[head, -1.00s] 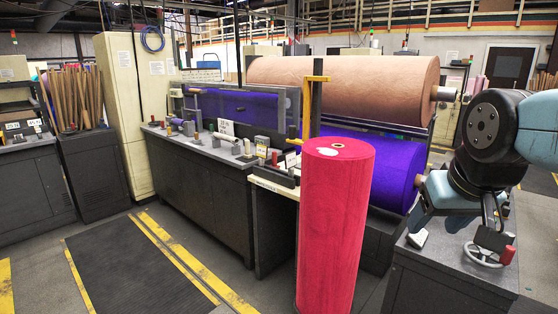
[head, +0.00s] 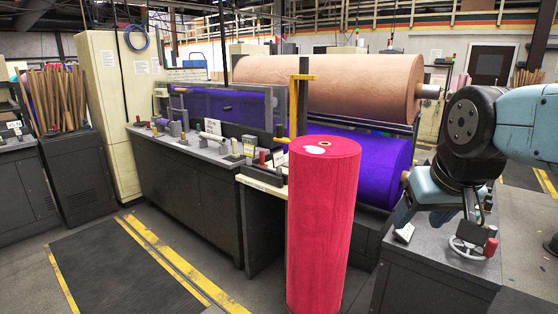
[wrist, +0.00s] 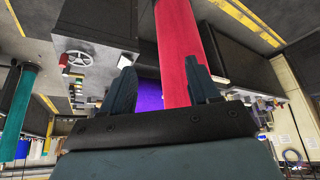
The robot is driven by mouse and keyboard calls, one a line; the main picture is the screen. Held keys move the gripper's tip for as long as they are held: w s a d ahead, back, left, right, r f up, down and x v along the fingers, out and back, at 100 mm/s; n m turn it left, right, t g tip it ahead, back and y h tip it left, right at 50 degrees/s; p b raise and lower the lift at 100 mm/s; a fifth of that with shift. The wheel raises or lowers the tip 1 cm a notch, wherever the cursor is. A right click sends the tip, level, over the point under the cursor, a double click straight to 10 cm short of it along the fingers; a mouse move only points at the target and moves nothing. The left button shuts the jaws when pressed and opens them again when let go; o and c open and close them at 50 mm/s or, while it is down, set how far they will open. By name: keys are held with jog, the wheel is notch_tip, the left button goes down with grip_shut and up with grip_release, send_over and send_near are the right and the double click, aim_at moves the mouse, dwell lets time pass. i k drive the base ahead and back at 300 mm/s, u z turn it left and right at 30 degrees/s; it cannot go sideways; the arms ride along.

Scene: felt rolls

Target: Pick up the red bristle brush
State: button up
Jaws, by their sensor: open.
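I cannot make out the red bristle brush for certain. The red roll and a purple roll show beyond the fingers. In the head view my arm hangs over the grey cabinet at right, well apart from the small red pieces.
A tall red felt roll (head: 322,225) stands between the long bench (head: 190,190) and the grey cabinet (head: 440,275). The cabinet carries a handwheel (head: 468,248) with a red knob. Large peach (head: 330,85) and purple (head: 365,165) rolls lie behind. Floor at front left is clear.

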aim_at(262, 152)
jog(key=z, duration=1.2)
jog(key=i, duration=0.1)
jog(key=u, duration=2.9)
jog(key=i, duration=4.65)
jog(key=z, duration=0.05)
